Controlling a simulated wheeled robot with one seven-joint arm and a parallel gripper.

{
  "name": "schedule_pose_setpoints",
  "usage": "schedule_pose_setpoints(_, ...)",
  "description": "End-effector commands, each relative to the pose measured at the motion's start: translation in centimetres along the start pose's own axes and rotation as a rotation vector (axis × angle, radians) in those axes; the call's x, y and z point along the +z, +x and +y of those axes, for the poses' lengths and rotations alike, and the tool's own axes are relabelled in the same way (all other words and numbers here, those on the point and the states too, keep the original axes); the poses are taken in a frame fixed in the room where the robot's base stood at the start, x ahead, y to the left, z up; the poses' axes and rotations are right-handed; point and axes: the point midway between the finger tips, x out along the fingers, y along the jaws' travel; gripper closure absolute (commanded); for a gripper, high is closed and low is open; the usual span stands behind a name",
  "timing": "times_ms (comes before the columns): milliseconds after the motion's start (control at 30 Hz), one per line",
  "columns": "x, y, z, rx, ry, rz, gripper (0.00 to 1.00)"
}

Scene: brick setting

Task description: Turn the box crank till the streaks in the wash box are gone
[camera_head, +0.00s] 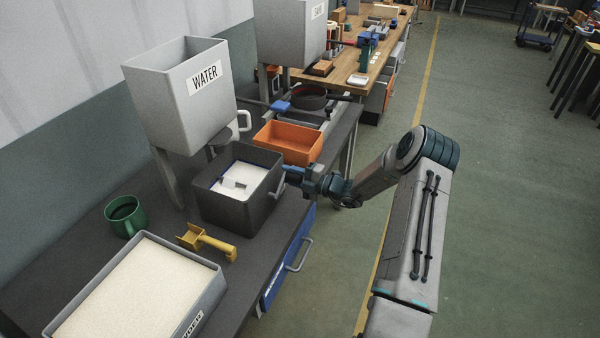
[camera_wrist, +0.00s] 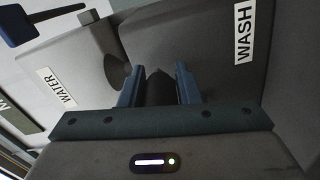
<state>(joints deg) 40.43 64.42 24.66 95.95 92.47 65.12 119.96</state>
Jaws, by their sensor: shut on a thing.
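The dark wash box (camera_head: 235,208) stands on the bench and holds a pale, whitish fill with a light grey paddle-like piece and a blue strip at its edge. I cannot clearly tell streaks in the fill. The box's WASH label shows in the wrist view (camera_wrist: 245,32). My gripper (camera_head: 291,176) is at the right side of the wash box. In the wrist view its two blue fingers (camera_wrist: 159,88) are shut on a dark grip, the box crank (camera_wrist: 159,90). Most of the crank is hidden by the fingers.
A grey WATER bin (camera_head: 172,112) stands behind the box. An orange tray (camera_head: 290,153) lies close beyond it. A drawer handle (camera_head: 301,256) juts out below.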

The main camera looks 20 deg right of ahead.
Motion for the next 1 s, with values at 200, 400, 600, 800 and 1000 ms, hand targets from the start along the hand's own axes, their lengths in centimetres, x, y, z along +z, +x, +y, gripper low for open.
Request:
schedule_pose_setpoints(200, -0.6, 0.3, -0.6, -0.006, 0.012, 0.015, 1.00)
schedule_pose_setpoints(400, -0.6, 0.2, -0.5, -0.005, 0.011, 0.014, 0.62)
schedule_pose_setpoints(600, -0.1, -0.1, -0.2, -0.002, 0.007, 0.004, 0.49)
schedule_pose_setpoints(800, 0.1, -0.7, -0.1, 0.000, 0.005, -0.001, 0.49)
schedule_pose_setpoints(1000, 0.1, -3.6, -0.4, -0.001, 0.005, -0.003, 0.49)
